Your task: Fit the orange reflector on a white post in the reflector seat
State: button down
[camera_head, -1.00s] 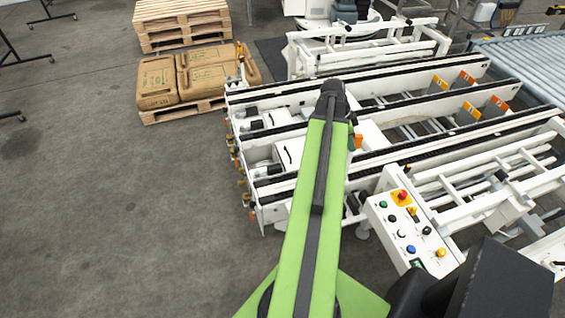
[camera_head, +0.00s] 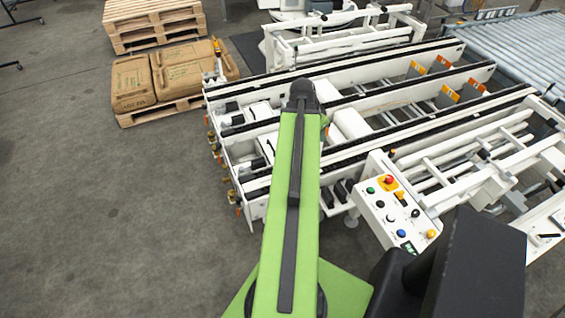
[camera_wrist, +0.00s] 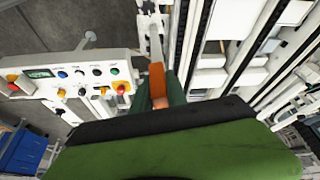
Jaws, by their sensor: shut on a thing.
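The orange reflector (camera_wrist: 157,79) shows in the wrist view between the dark green fingers of my gripper (camera_wrist: 158,90). My gripper is shut on it. A white bar-like part (camera_wrist: 152,30) lies just beyond the reflector in the picture; I cannot tell whether it is the reflector's post or part of the machine. In the head view my green arm hides the gripper and the reflector. I cannot pick out the reflector seat in either view.
The white conveyor machine (camera_head: 345,125) with black rails fills the middle and right. Its control panel (camera_head: 380,205) stands close to my arm, and also shows in the wrist view (camera_wrist: 50,68). Sacks (camera_head: 133,82) lie on a pallet at left. The floor at left is clear.

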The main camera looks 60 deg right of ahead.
jog(key=w+a+f+n+t+y+b, duration=0.1)
jog(key=w+a+f+n+y+b, duration=0.1)
jog(key=f+n+b, duration=0.4)
jog(key=w+a+f+n+t+y+b, duration=0.2)
jog(key=w+f+n+b, duration=0.3)
jog(key=n, duration=1.1)
jog(key=w+a+f+n+t+y+b, duration=0.1)
jog(key=w+a+f+n+y+b, duration=0.1)
jog(key=f+n+b, duration=0.7)
jog(key=shift+w+a+f+n+t+y, duration=0.35)
jog(key=shift+w+f+n+y, duration=0.15)
jog(key=shift+w+n+y, duration=0.55)
jog(key=shift+f+b, duration=0.15)
jog(key=shift+b, duration=0.2)
